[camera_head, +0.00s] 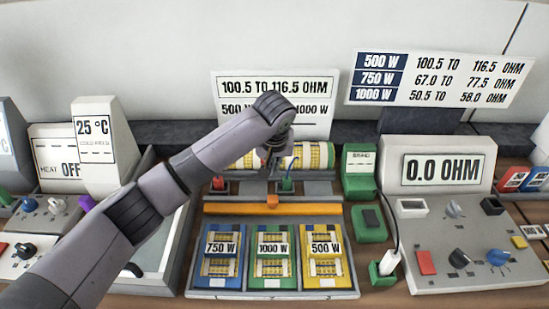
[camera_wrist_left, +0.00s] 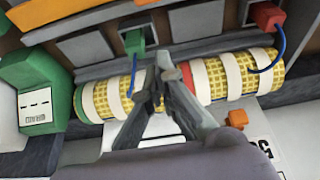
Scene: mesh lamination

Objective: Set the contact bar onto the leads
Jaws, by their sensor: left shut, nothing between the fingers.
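The orange bar (camera_head: 238,208), likely the contact bar, lies across the front of the grey fixture, with a small orange block at its middle. Behind it are a red lead clip (camera_head: 219,183) and a green lead clip (camera_head: 287,185); in the left wrist view the green clip (camera_wrist_left: 134,42) and the red clip (camera_wrist_left: 266,16) have blue wires running to the yellow mesh roll (camera_wrist_left: 235,75). My left gripper (camera_head: 274,155) is over the roll's middle, apart from the bar. Its fingers (camera_wrist_left: 163,62) are shut and empty, hiding part of the roll. My right gripper is not in view.
Three trays marked 750 W (camera_head: 221,262), 1000 W (camera_head: 273,262) and 500 W (camera_head: 325,262) sit in front of the bar. A meter reading 0.0 OHM (camera_head: 444,170) stands right. A green holder (camera_head: 360,172) is beside the fixture. A range sign (camera_head: 318,90) stands behind.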

